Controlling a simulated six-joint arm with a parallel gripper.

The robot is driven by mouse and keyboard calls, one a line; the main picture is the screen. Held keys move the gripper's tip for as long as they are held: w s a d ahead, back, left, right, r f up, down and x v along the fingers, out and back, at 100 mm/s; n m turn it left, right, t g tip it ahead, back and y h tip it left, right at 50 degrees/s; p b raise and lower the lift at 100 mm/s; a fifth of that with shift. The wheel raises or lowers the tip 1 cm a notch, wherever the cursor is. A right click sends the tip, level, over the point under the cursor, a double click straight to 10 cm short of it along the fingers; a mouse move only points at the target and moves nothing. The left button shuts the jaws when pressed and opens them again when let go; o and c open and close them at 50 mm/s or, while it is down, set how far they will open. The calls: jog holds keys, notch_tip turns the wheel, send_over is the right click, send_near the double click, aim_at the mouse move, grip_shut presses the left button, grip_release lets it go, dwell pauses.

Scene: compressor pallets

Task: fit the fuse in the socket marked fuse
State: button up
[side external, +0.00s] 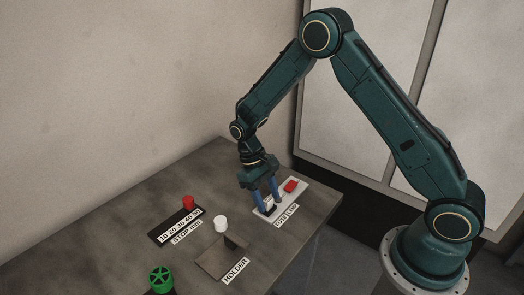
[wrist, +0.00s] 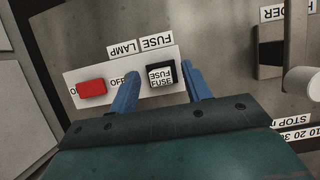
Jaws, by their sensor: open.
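A small white block lettered FUSE (wrist: 160,76), which looks like the fuse, sits at a black socket (wrist: 150,64) on the white panel (wrist: 100,62). The panel has FUSE and LAMP labels above it in the wrist view. My gripper (wrist: 160,74) is open, with one blue finger on each side of the block and gaps visible between. In the side view my gripper (side external: 267,202) points down over the panel (side external: 294,199), its fingers straddling the same spot. How deep the block sits in the socket cannot be told.
A red switch (wrist: 92,88) marked OFF is beside the left finger; it also shows in the side view (side external: 291,186). The HOLDER plate (side external: 212,263), a white cylinder (side external: 221,223), a red knob (side external: 188,202) on the STOP scale and a green handwheel (side external: 160,279) stand nearby.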

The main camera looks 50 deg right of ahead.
jog(key=v, duration=1.2)
jog(key=shift+r, duration=0.4)
jog(key=s+r+t, duration=0.5)
jog(key=s+r, duration=0.6)
jog(key=r, duration=0.3)
jog(key=s+r+t, duration=0.2)
jog(key=s+t, duration=0.3)
jog(key=s, duration=1)
jog(key=shift+d, duration=0.5)
